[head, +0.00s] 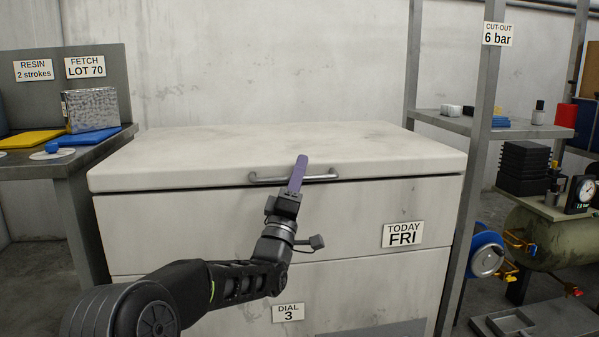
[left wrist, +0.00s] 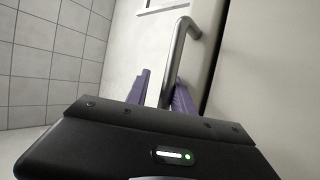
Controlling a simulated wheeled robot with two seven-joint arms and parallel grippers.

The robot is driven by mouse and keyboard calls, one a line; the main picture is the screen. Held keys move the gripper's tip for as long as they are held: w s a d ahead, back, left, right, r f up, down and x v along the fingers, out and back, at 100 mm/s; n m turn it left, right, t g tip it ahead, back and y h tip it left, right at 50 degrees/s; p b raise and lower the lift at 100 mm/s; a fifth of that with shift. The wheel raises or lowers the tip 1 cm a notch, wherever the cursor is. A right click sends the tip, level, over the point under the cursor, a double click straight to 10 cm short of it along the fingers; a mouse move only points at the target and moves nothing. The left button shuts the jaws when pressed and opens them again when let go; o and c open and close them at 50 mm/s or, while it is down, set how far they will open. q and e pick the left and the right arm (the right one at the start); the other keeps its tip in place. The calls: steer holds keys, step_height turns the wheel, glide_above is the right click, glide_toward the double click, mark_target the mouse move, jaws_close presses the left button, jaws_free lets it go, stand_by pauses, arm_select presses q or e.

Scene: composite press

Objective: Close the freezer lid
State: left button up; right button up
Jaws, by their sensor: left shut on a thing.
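The white freezer lid (head: 380,148) lies level on top of the freezer body (head: 345,222) in the head view. A thin dark seam runs between lid and body along the front. A metal bar handle (head: 322,177) is fixed at the lid's front edge. My left gripper (head: 298,172), with purple fingers, reaches up from the front and is shut on the handle near its middle. In the left wrist view the handle (left wrist: 178,50) passes between the purple fingers (left wrist: 163,90). My right gripper is not in view.
A bench (head: 85,160) with a boxed block (head: 92,110) and yellow and blue sheets stands at the left. A metal rack post (head: 478,165) and shelf (head: 455,122) stand close at the right, with a tank (head: 560,240) beyond. The lid's top is clear.

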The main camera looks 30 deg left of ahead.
arm_select(q)
steer(key=shift+w+f, duration=0.1)
steer(key=shift+f, duration=0.4)
steer(key=shift+s+f, duration=0.25)
steer(key=shift+f, duration=0.05)
steer(key=v, duration=0.6)
steer(key=shift+s+r, duration=0.15)
steer(key=shift+s, duration=0.45)
steer(key=shift+d, duration=0.1)
